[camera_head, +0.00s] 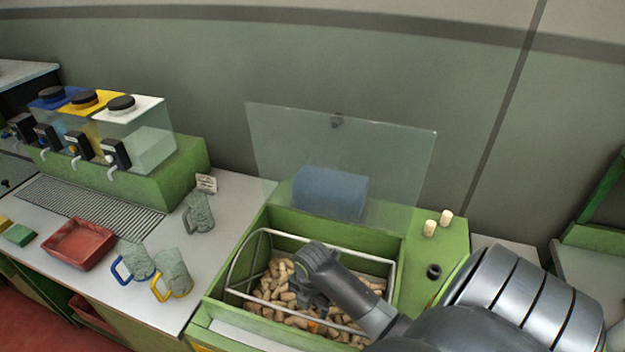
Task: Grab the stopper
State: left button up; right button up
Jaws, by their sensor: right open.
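Many cork stoppers (268,291) lie heaped in a wire-framed basket inside the green bin (290,219). Two more corks stand on the green ledge at the bin's right, one nearer (430,228) and one just behind it (446,217). My right gripper (309,300) is down in the bin, over the corks, with its fingers open. My arm hides part of the heap, and I cannot tell whether a cork lies between the fingers. My left gripper is not in view.
A clear raised lid (340,150) stands behind the bin. A dark ring (433,271) sits on the ledge. To the left are glass mugs (173,274), a red tray (78,244) and drink dispensers (140,135). The bin's metal rails (391,285) surround my gripper.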

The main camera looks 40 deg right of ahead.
aim_at(313, 320)
jog(key=shift+w+f, duration=0.1)
jog(key=shift+f, duration=1.25)
jog(key=f+p, duration=0.2)
jog(key=f, duration=0.2)
jog(key=shift+s, duration=0.2)
jog(key=shift+f, duration=0.55)
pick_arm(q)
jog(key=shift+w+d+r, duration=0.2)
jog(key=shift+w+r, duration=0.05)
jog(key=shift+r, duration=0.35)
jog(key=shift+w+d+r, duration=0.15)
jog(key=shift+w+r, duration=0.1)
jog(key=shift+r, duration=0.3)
pick_arm(e)
jog(key=c, duration=1)
